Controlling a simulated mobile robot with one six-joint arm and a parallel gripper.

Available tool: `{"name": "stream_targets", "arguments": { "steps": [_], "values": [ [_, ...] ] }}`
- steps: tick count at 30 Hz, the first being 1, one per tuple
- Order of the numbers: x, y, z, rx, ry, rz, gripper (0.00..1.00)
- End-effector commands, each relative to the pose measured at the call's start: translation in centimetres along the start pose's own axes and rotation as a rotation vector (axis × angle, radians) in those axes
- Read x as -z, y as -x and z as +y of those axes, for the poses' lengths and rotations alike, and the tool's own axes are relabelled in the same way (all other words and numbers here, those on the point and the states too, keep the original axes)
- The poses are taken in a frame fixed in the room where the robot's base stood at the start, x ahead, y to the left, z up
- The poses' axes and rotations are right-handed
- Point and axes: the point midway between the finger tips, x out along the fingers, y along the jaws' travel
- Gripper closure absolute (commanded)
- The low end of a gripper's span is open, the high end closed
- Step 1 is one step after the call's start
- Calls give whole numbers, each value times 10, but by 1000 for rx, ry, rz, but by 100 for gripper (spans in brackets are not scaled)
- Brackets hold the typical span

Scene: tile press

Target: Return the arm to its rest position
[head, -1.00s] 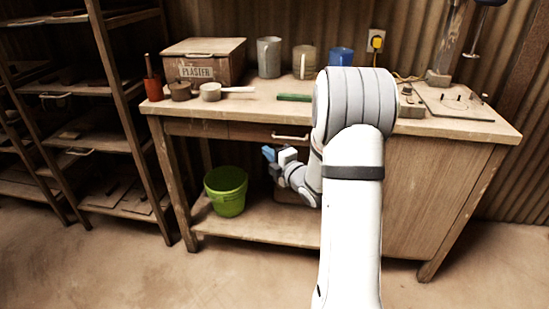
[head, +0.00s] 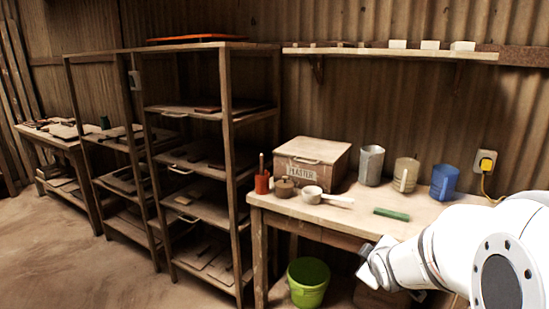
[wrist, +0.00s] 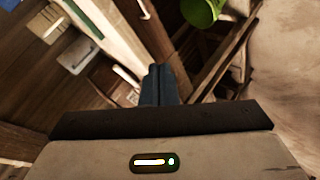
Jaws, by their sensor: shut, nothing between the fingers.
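My arm reaches in from the right edge of the head view, in front of the workbench (head: 300,207). My gripper is at the arm's far end near the bench's front edge, and its fingers are hard to make out there. In the wrist view my gripper (wrist: 160,72) shows its blue-grey fingers close together with nothing held. The bench front and a drawer handle lie beyond the fingers in that view.
A green bucket (head: 308,283) stands below the bench. On top are a plaster box (head: 312,160), a scoop (head: 312,195), several jugs and a green block (head: 391,214). Shelving (head: 228,120) stands left. The floor at front left is clear.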

Motion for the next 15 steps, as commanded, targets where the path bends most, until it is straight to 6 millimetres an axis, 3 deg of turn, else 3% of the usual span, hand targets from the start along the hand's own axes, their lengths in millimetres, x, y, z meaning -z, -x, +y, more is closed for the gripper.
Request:
{"name": "stream_targets", "arguments": {
  "steps": [1, 9, 15],
  "values": [
    [12, 33, 8, 33, -77, -46, 100],
    [21, 165, -26, 247, -526, -352, 100],
    [24, 241, -56, 366, -737, -536, 100]
  ]
}}
